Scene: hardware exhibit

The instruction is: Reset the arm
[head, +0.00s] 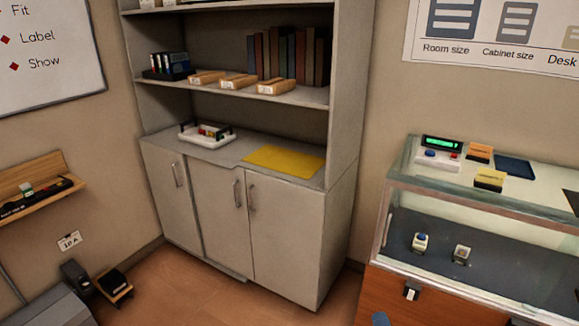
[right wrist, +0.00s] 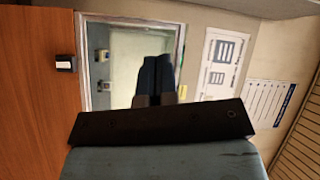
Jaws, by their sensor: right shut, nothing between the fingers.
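My right gripper (right wrist: 157,75) shows in the right wrist view with its two dark blue fingers side by side and touching, nothing between them. It faces the glass display case (right wrist: 132,22), and I cannot tell how far off it is. In the head view only a small blue bit of my right gripper (head: 380,319) shows at the bottom edge, in front of the case's wooden base. My left gripper is in neither view.
A glass display case (head: 400,180) on a wooden base (head: 385,288) stands at the right, with small devices in and on it. A grey cabinet (head: 300,245) with shelves stands at the centre. A wooden wall shelf (head: 35,172) is at the left. Some floor (head: 185,282) is clear.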

